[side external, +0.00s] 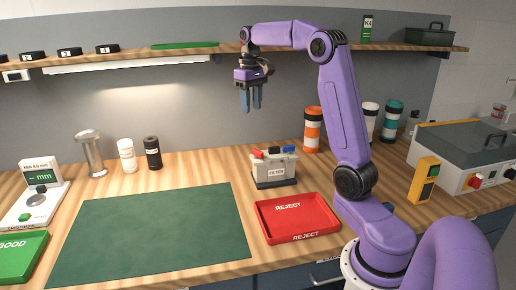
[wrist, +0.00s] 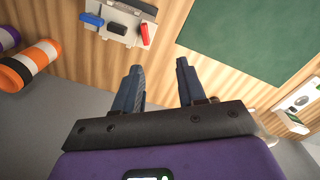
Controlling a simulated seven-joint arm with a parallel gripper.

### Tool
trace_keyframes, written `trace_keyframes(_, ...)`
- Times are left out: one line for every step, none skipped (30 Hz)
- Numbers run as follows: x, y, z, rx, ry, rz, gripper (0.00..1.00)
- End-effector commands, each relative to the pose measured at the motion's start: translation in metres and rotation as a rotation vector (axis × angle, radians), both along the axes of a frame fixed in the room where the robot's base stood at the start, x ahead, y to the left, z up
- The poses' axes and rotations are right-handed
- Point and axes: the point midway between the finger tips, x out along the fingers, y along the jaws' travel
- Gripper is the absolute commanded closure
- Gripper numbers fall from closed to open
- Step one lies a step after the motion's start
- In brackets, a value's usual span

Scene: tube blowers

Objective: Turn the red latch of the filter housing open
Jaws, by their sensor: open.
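The filter housing (side external: 273,172) is a light box with a dark base and a FILTER label, standing on the bench behind the red tray. On its top are a red latch (side external: 258,153) at the left, a dark part in the middle and a blue latch (side external: 288,149) at the right. In the wrist view the housing (wrist: 120,27) is at the top, with the red latch (wrist: 145,33) at its right end and the blue latch (wrist: 91,19) at its left. My gripper (side external: 251,100) is open and empty, high above the bench and the housing; its fingers (wrist: 158,85) point down.
A red REJECT tray (side external: 263,232) lies in front of the housing. A green mat (side external: 150,235) covers the bench to the left. An orange-and-white container (side external: 312,130) stands behind right of the housing. The shelf (side external: 180,53) runs along the wall.

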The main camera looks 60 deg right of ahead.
Motion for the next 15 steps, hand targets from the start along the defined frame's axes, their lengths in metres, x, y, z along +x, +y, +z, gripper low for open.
trace_keyframes(0.0,-0.013,0.002,0.0,-0.001,-0.03,0.6)
trace_keyframes(-0.001,-0.018,0.002,0.0,0.0,-0.043,0.6)
trace_keyframes(-0.002,-0.024,0.003,0.0,0.001,-0.057,0.6)
trace_keyframes(-0.003,-0.028,0.003,0.0,0.002,-0.066,0.6)
trace_keyframes(-0.003,-0.03,0.004,0.001,0.002,-0.072,0.6)
trace_keyframes(-0.004,-0.033,0.004,0.001,0.002,-0.077,0.6)
trace_keyframes(-0.004,-0.034,0.003,0.001,0.002,-0.079,0.6)
trace_keyframes(-0.004,-0.034,0.002,0.002,0.003,-0.081,0.6)
trace_keyframes(-0.004,-0.034,-0.001,0.002,0.004,-0.081,0.6)
trace_keyframes(-0.004,-0.034,-0.004,0.002,0.003,-0.081,0.6)
trace_keyframes(-0.004,-0.035,-0.007,0.002,0.003,-0.081,0.6)
trace_keyframes(-0.005,-0.034,-0.012,0.002,0.005,-0.081,0.6)
trace_keyframes(-0.005,-0.035,-0.016,0.002,0.004,-0.081,0.6)
trace_keyframes(-0.005,-0.034,-0.021,0.002,0.006,-0.081,0.6)
trace_keyframes(-0.005,-0.034,-0.028,0.002,0.006,-0.08,0.6)
